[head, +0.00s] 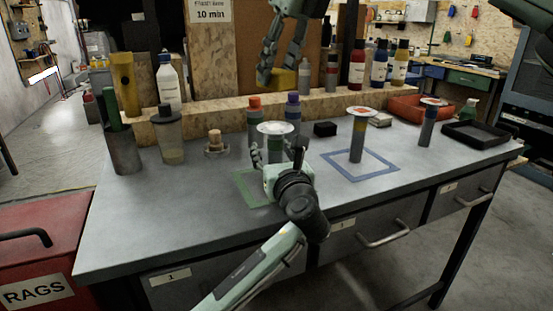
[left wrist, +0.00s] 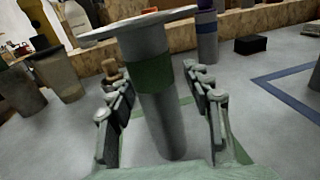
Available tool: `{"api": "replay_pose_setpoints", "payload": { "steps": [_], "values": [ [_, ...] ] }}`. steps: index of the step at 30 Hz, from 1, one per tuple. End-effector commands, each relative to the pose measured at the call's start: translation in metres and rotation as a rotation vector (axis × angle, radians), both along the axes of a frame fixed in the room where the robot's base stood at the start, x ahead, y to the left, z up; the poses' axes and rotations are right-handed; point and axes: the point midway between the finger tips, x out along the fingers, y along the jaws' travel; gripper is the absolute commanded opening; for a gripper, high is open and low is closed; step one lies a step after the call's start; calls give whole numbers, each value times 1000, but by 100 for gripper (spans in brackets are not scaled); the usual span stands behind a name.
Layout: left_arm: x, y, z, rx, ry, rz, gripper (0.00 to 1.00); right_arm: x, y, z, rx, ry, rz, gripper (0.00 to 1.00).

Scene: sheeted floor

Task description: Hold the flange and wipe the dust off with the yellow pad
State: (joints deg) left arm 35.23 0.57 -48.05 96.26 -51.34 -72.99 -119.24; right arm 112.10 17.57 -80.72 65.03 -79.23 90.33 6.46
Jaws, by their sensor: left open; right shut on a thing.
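A grey flange with a green band and a wide pale disc top (head: 275,128) stands upright on the bench by a green outlined square (head: 250,188). My left gripper (head: 276,153) is open around its stem. In the left wrist view the flange (left wrist: 153,85) rises between the two spread fingers, with gaps visible on both sides. The yellow pad (head: 284,80) is in my right gripper (head: 277,66), which is shut on it above and behind the flange, apart from it. I cannot make out dust on the disc.
A flange with a yellow band (head: 357,140) stands in a blue outlined square (head: 340,168); one with a blue band (head: 428,128) is farther right. Orange- and purple-capped bottles stand close behind the green-banded flange. A black block (head: 325,129) and black tray (head: 458,138) lie rightward. The front left bench is clear.

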Motion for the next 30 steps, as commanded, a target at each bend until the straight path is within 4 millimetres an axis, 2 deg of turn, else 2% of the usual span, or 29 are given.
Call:
{"api": "replay_pose_setpoints", "payload": {
  "steps": [11,23,30],
  "values": [
    [6,2,0,-1,1,1,50,0,0,0,0,0,0,16],
    [6,2,0,-1,1,1,1,0,0,0,0,0,0,16],
    [6,2,0,-1,1,1,0,0,0,0,0,0,0,16]
  ]
}}
